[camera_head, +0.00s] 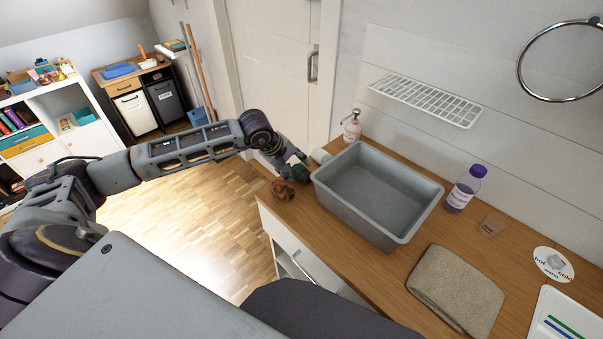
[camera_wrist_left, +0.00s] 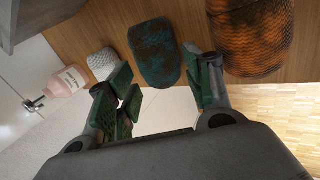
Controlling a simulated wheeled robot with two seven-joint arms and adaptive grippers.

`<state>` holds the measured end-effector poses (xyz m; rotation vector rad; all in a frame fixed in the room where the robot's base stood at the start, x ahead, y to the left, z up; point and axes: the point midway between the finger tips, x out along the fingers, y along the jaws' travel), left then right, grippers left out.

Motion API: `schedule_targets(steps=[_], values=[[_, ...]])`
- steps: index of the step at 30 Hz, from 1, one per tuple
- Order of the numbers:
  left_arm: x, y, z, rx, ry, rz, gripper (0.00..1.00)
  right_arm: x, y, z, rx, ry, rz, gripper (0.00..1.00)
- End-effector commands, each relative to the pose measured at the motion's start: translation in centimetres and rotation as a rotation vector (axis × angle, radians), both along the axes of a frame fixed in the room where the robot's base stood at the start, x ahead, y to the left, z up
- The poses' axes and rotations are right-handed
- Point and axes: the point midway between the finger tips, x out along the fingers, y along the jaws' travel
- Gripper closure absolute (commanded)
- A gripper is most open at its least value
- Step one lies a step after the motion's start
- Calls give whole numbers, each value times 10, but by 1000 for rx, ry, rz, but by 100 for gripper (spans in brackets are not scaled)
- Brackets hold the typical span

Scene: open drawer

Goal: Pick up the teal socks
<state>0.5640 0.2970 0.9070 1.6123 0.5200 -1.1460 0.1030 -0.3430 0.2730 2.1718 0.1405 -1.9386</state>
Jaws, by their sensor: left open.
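The teal socks (camera_wrist_left: 155,50), a dark teal, brown-mottled bundle, lie on the wooden counter near its left end. In the head view they show as a small dark lump (camera_head: 301,174) beside the grey basin, partly hidden by my gripper. My left gripper (camera_head: 292,171) is at the counter's end, close to the socks. In the wrist view its open fingers (camera_wrist_left: 163,82) are spread, with the socks between and just beyond the tips. I cannot tell whether a finger touches them. My right gripper is not in view.
An orange-brown bundle (camera_wrist_left: 252,38) lies close beside one finger, and a white knitted bundle (camera_wrist_left: 102,63) near the other. The grey basin (camera_head: 333,190) stands right beside the socks. A soap bottle (camera_head: 352,128) is behind. A folded towel (camera_head: 455,290) and purple-capped bottle (camera_head: 463,190) are farther right.

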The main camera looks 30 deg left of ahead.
Motion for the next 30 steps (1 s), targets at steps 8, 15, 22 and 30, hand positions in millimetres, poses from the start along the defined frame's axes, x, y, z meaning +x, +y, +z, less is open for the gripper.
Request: schedule_targets(steps=[8, 15, 22, 30], values=[[6, -3, -14, -1, 0, 0, 49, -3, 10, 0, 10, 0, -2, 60], [6, -3, -14, 1, 1, -1, 49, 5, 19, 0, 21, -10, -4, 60], [6, -3, -14, 0, 1, 0, 49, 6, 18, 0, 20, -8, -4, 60], [6, -3, -14, 0, 1, 0, 83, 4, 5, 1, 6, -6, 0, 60]])
